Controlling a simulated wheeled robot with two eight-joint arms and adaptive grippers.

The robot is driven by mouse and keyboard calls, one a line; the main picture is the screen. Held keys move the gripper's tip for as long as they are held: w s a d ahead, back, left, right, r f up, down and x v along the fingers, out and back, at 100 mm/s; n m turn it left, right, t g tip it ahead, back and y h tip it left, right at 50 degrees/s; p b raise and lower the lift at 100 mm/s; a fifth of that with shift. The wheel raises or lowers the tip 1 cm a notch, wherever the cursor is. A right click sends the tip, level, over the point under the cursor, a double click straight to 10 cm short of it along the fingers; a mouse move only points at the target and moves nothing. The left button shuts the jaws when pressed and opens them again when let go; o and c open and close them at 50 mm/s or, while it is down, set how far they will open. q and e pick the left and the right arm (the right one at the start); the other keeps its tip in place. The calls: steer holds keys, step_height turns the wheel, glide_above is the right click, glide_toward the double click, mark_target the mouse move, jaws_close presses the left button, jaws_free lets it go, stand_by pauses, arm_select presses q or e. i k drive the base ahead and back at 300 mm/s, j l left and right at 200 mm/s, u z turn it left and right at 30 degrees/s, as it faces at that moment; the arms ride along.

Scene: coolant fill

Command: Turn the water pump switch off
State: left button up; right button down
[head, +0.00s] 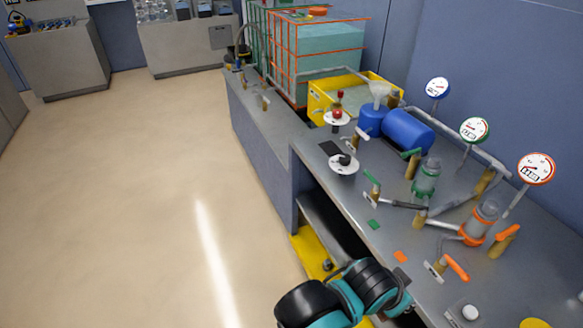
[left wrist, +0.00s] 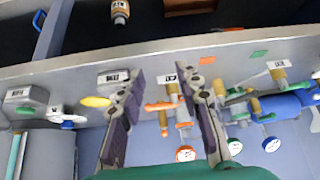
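Two round white dials stand on the bench, one with a red knob (head: 337,114) and one with a black knob (head: 345,160). A small grey box with a white button (head: 467,313) is near the bench front. I cannot read which of these is the water pump switch. My left gripper (left wrist: 160,82) is open and empty in the left wrist view, its two purple-grey fingers apart, with the bench edge and an orange handle (left wrist: 163,106) beyond them. My teal and black arm shows at the bottom of the head view, without visible fingertips. My right gripper is not in view.
A blue tank (head: 408,131), a green-ringed pump (head: 426,178) and an orange-ringed pump (head: 482,222) stand on the bench with pipes and valve handles. Three gauges, including an orange one (head: 537,168), rise behind. A caged liquid tank (head: 315,60) is farther back. Open floor lies left.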

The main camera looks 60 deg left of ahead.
mark_target(344, 159)
steer(key=u, duration=1.6)
